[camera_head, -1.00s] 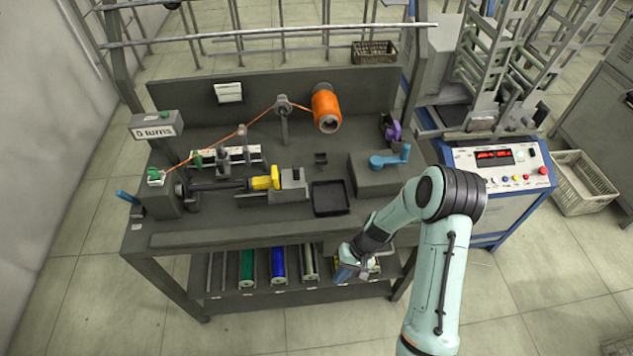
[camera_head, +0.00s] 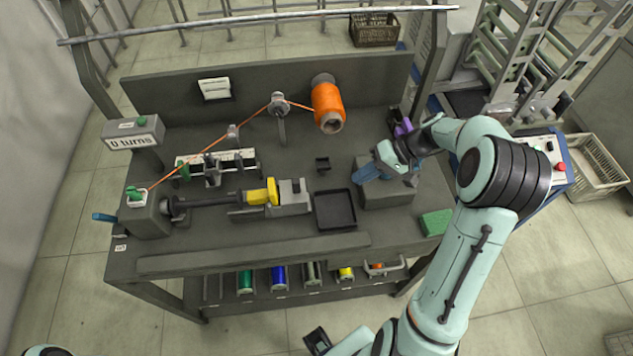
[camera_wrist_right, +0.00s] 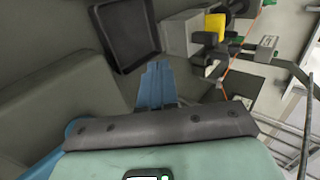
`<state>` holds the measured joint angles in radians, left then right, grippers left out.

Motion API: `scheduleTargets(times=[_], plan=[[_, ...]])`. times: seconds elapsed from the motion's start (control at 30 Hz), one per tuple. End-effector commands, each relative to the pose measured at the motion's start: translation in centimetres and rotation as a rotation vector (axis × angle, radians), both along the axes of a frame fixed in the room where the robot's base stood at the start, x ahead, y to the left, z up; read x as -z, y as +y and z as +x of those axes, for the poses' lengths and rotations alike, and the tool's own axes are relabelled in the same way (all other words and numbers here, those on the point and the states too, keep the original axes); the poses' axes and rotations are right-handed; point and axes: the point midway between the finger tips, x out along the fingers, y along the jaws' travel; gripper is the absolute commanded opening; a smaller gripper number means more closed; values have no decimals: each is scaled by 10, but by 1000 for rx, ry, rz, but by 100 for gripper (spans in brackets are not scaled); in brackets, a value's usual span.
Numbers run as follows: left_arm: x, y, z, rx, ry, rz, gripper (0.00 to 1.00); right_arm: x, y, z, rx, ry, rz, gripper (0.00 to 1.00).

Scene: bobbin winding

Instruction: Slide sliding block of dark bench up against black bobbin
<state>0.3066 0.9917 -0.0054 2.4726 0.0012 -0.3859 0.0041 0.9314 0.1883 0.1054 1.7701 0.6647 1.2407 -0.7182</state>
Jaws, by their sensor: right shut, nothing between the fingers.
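The sliding block (camera_head: 293,198) is a grey block on the dark bench (camera_head: 250,240), with a yellow nose (camera_head: 262,193) on its left side. It also shows in the right wrist view (camera_wrist_right: 181,36). The black bobbin (camera_head: 215,200) appears as a dark cylinder between the headstock and the yellow nose. I cannot tell whether the nose touches it. My right gripper (camera_head: 364,174) is shut and empty above the bench's right part, right of the sliding block. Its blue fingers (camera_wrist_right: 157,85) show in the wrist view.
A black tray (camera_head: 335,210) lies between the sliding block and my right gripper. A grey box (camera_head: 388,195) is below the gripper. An orange spool (camera_head: 327,103) feeds thread leftwards to the headstock (camera_head: 145,215). A green block (camera_head: 436,222) lies at the right front corner.

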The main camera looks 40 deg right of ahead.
Motion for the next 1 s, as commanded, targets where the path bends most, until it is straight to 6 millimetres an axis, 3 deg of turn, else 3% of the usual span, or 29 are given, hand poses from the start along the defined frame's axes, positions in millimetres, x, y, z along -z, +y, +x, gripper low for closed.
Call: scheduleTargets(times=[0.17,0.57,0.8,1.0], plan=[[0,0,-1,-1,2,1,48,13,13,7,-3,1,4,0],[-2,0,1,-1,0,0,48,70,68,35,-4,3,5,0],[-11,0,6,0,-7,0,48,66,94,51,-2,0,1,0],[-12,0,6,0,-7,0,48,67,99,54,-1,1,0,0]])
